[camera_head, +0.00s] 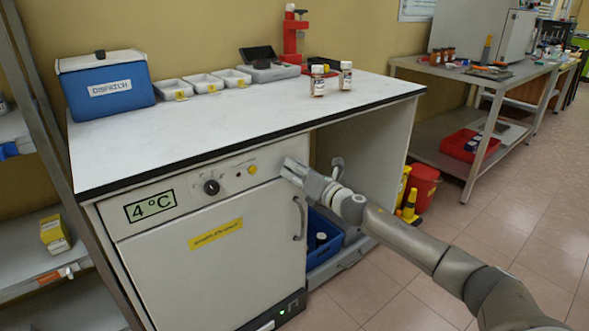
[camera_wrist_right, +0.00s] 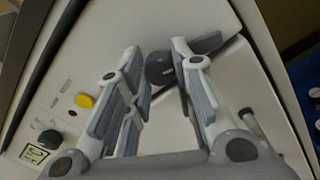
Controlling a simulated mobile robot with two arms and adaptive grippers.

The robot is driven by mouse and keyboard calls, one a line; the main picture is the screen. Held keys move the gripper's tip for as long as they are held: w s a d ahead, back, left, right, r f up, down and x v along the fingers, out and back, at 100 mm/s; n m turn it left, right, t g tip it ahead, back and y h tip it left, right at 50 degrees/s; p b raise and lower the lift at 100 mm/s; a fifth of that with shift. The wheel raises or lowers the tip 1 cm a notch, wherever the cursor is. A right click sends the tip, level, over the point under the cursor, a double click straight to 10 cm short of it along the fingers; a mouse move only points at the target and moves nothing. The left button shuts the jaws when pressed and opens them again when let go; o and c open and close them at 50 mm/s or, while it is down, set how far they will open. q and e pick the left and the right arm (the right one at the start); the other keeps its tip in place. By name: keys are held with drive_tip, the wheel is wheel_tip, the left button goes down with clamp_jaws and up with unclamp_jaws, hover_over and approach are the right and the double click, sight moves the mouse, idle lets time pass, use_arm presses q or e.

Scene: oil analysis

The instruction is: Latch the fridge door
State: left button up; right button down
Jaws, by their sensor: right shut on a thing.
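The fridge door (camera_head: 170,270) is a pale panel under the counter. It looks closed against the cabinet, with a grey bar handle (camera_head: 299,218) near its right edge. My right gripper (camera_head: 292,171) is at the top right of the fridge front, on the control panel (camera_head: 224,184) just above the door. In the right wrist view a dark round latch (camera_wrist_right: 159,68) with a lever lies between the fingers of my right gripper (camera_wrist_right: 158,78), which is shut on it. The gripper hides the latch in the head view. The left gripper is not in view.
The panel has a black dial (camera_head: 211,187), a yellow button (camera_head: 252,170) and a 4 °C display (camera_head: 150,206). On the worktop (camera_head: 200,130) are a blue cooler (camera_head: 105,85), small trays and two bottles. A blue crate (camera_head: 321,245) stands under the counter.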

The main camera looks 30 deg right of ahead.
use_arm(q)
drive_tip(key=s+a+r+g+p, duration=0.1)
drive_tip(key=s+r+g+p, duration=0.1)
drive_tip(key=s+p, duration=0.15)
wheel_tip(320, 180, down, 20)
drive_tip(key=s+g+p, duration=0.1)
drive_tip(key=p, duration=0.3)
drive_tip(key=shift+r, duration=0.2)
use_arm(e)
drive_tip(key=shift+a+f+m+h, duration=0.1)
drive_tip(key=shift+m+h, duration=0.1)
drive_tip(key=shift+m, duration=3.5)
drive_tip(key=shift+f+m+h, duration=0.1)
drive_tip(key=shift+m+h, duration=0.1)
drive_tip(key=shift+m, duration=3.5)
drive_tip(key=c, duration=1.2)
unclamp_jaws()
drive_tip(key=shift+r, duration=0.1)
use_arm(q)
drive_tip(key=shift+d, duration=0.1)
